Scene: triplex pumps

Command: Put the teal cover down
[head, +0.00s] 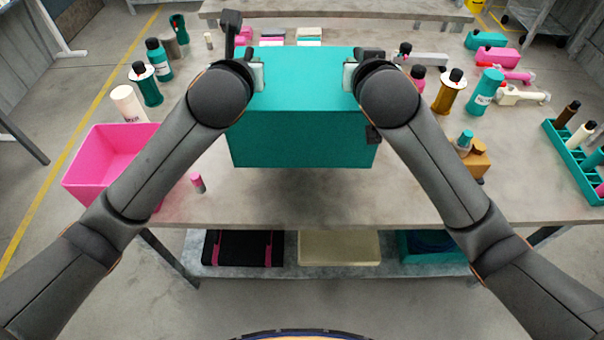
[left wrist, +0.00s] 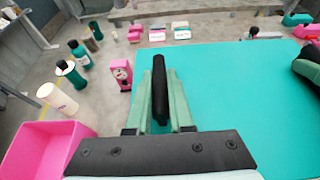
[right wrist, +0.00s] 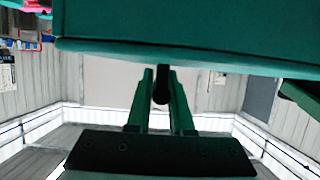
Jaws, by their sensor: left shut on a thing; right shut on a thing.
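The teal cover (head: 300,138) is a large box shape in the middle of the head view, held between my two arms above the table (head: 270,205), with a shadow beneath its front. My left gripper (head: 258,75) is at its left side; the left wrist view shows the fingers (left wrist: 160,92) shut on a black handle bar beside the teal face (left wrist: 240,95). My right gripper (head: 350,75) is at its right side; the right wrist view shows the fingers (right wrist: 161,90) shut on a dark handle below the teal edge (right wrist: 190,25). Whatever lies under the cover is hidden.
A pink bin (head: 105,165) stands at the table's left, with a small pink-capped bottle (head: 197,183) nearby. Several bottles stand along the left. An orange part (head: 477,160), a teal bottle (head: 484,92) and a teal rack (head: 570,160) are at the right. The front table strip is mostly clear.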

